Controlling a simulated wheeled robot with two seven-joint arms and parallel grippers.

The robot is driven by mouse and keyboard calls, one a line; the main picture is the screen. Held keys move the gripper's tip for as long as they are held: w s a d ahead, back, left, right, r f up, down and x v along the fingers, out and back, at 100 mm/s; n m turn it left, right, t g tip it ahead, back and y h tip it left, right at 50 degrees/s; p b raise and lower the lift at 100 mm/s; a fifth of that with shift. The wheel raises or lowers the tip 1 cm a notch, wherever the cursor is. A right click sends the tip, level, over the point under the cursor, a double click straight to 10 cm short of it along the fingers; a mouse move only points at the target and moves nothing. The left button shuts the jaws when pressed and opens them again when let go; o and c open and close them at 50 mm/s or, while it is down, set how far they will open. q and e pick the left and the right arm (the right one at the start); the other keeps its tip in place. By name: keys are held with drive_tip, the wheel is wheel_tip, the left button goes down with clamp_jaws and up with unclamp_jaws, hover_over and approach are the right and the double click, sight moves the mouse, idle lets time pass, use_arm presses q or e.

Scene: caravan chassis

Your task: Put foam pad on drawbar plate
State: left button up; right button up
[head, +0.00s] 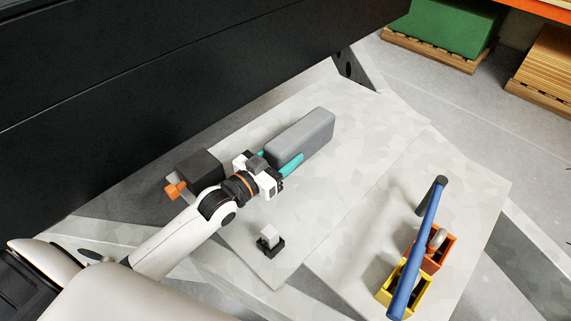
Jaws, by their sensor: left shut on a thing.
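The foam pad appears to be the long grey rounded block (302,134) at the picture's middle. My left gripper (283,157) is at its near end, with teal strips showing on both sides of that end. The gripper is shut on the block, and the wrist and fingers hide its near end. The drawbar plate appears to be the pale mottled grey plate (345,180) beneath. The block lies over its far left part; I cannot tell whether it touches the plate. My right gripper is not in view.
A black box with an orange handle (199,167) sits left of my wrist. A small pale block on a black base (269,239) stands nearer. A blue bar (411,255) crosses orange (443,250) and yellow (413,298) bins at right. A dark wall (150,80) rises behind. The plate's middle is clear.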

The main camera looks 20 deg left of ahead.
use_arm(q)
drive_tip(key=shift+f, duration=1.8)
drive_tip(key=shift+f+b, duration=0.1)
drive_tip(key=shift+b, duration=0.2)
drive_tip(key=o, duration=1)
drive_tip(key=shift+r, duration=0.2)
drive_tip(key=v, duration=1.1)
drive_tip(key=shift+s, duration=0.1)
drive_tip(key=shift+s+a, duration=0.15)
drive_tip(key=shift+s, duration=0.3)
